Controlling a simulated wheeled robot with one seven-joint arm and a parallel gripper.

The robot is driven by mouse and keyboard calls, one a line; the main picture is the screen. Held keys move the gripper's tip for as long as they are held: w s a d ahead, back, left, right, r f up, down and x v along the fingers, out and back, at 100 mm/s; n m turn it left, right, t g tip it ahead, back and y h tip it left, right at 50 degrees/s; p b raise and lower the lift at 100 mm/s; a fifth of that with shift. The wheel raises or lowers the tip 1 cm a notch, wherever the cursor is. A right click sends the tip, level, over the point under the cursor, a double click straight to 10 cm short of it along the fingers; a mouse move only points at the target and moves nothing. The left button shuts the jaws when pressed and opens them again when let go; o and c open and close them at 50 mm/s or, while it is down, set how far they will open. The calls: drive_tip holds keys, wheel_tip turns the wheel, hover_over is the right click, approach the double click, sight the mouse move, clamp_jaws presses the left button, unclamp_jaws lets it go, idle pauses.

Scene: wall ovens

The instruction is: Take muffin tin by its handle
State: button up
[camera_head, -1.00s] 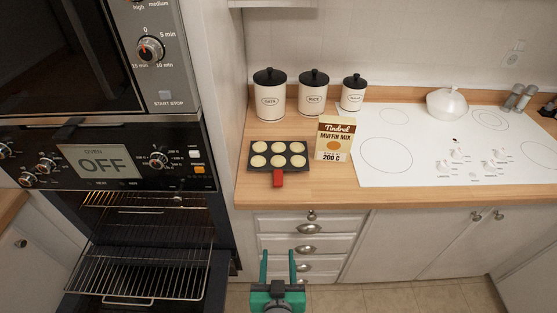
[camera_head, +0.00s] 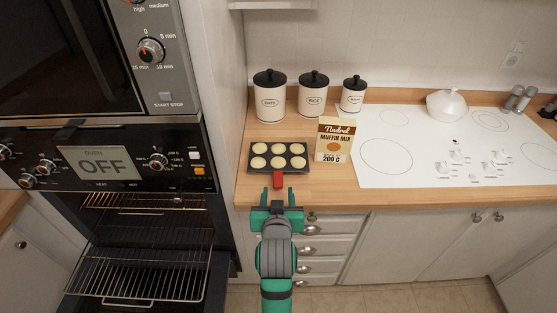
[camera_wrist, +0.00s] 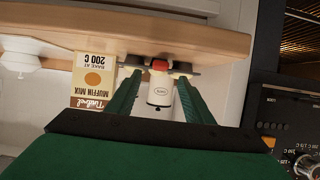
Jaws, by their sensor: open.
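The dark muffin tin (camera_head: 277,170) sits on the wooden counter with pale batter in its cups. Its red handle (camera_head: 279,181) points toward the counter's front edge. My gripper (camera_head: 279,194) is open and empty, just in front of the handle, with its green fingers pointing toward the tin. In the wrist view, which is upside down, the red handle (camera_wrist: 159,65) shows between and beyond the two fingertips (camera_wrist: 160,80). No contact between fingers and handle is visible.
A muffin mix box (camera_head: 335,139) stands right of the tin. Three canisters (camera_head: 313,94) stand behind it. The white cooktop (camera_head: 400,160) is to the right. At left, the oven (camera_head: 140,250) is open with its rack (camera_head: 135,275) pulled out.

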sight(278, 185)
drive_tip(key=shift+f+x, duration=0.15)
drive_tip(key=shift+x, duration=1.7)
drive_tip(key=shift+f+x, duration=0.1)
drive_tip(key=shift+x, duration=1.75)
drive_tip(key=shift+s+r, duration=0.1)
drive_tip(key=shift+s, duration=0.1)
clamp_jaws()
